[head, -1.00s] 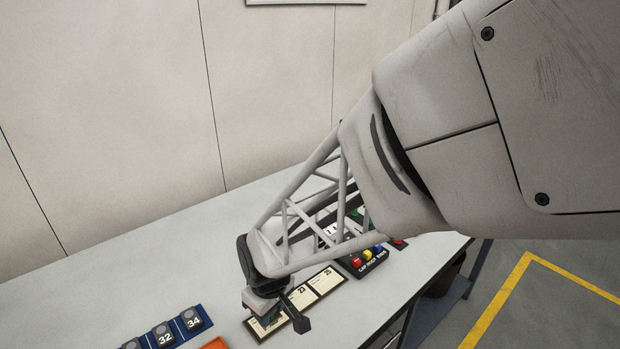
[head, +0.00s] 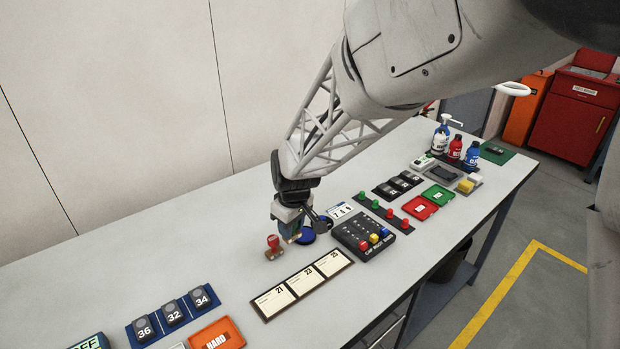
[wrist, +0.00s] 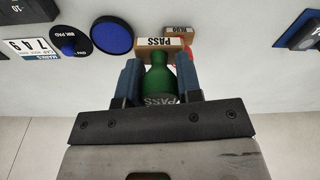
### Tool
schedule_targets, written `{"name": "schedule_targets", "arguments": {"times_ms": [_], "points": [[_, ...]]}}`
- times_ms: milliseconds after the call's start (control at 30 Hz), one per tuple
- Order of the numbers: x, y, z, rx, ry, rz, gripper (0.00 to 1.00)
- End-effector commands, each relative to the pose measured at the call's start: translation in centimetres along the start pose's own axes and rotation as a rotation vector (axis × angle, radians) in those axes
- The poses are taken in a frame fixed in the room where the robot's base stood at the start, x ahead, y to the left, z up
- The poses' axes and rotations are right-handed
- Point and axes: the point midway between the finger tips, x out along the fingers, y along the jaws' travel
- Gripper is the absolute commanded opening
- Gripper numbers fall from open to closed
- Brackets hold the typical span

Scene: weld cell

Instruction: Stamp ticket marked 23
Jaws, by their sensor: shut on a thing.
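My gripper (wrist: 160,82) is shut on the green stamp (wrist: 159,84), whose block reads PASS. In the head view my gripper (head: 292,232) is low over the bench, beside the red stamp (head: 273,246). Whether the green stamp touches the bench I cannot tell. The red stamp's block (wrist: 178,30) shows behind it in the wrist view. The blue ink pad (wrist: 112,35) lies open beside its dark lid (wrist: 70,42); the pad (head: 307,236) is just right of my gripper in the head view. Ticket 23 (head: 305,282) lies between ticket 21 (head: 273,300) and ticket 25 (head: 332,264) in a dark holder.
A dark button box (head: 362,236) and a 749 card (head: 340,212) stand right of my gripper. Numbered dark blocks (head: 172,314) sit on a blue tray at front left, by an orange HARD tray (head: 216,335). Bottles (head: 455,150) stand far right. The bench between stamps and tickets is clear.

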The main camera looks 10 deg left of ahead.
Motion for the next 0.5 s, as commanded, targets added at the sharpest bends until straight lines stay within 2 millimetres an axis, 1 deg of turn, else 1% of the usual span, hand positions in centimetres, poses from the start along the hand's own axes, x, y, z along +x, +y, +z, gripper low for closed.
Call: {"name": "schedule_targets", "arguments": {"times_ms": [33, 100, 200, 333, 500], "points": [[0.0, 1.5, -0.5, 0.005, -0.001, 0.0, 0.17], [-0.1, 3.2, -1.2, 0.003, 0.0, 0.0, 0.17], [-0.2, 5.2, -1.9, 0.003, 0.0, 0.0, 0.17], [-0.3, 7.0, -2.4, 0.002, 0.0, -0.001, 0.17], [-0.4, 7.9, -2.7, 0.0, 0.001, -0.001, 0.17]]}}
